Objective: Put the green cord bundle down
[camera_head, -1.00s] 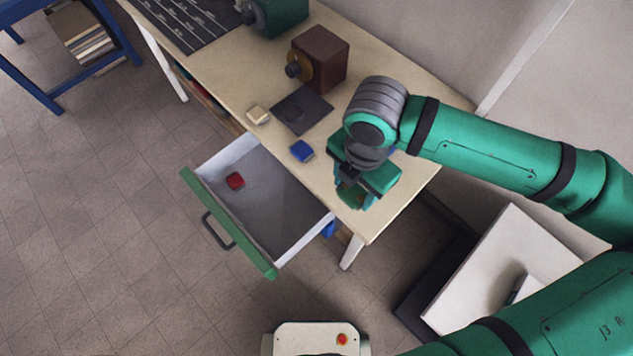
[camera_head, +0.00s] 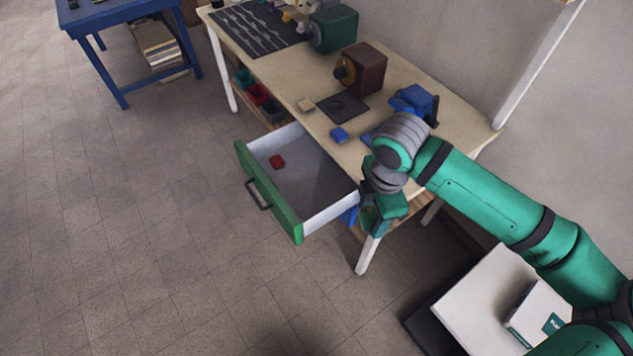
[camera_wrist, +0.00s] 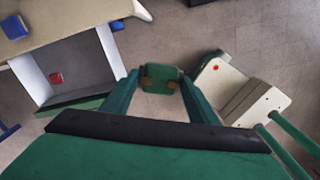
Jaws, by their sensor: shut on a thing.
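My gripper (camera_head: 382,212) is shut on the green cord bundle, just off the table's front edge and to the right of the open drawer. The green cord bundle (camera_wrist: 160,78) shows between the fingertips in the wrist view, above the floor. In the head view it blends with the green fingers and is hard to tell apart. A red bundle (camera_head: 277,161) lies in the open drawer (camera_head: 312,170). A blue bundle (camera_head: 339,134) and a beige one (camera_head: 305,104) lie on the table (camera_head: 378,118).
A dark square mat (camera_head: 342,107), a brown box-shaped machine (camera_head: 361,70) and a blue device (camera_head: 413,100) stand on the table. The drawer's green front (camera_head: 270,195) juts out over the floor. A white-topped stand (camera_head: 480,300) is at the lower right. The floor at left is clear.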

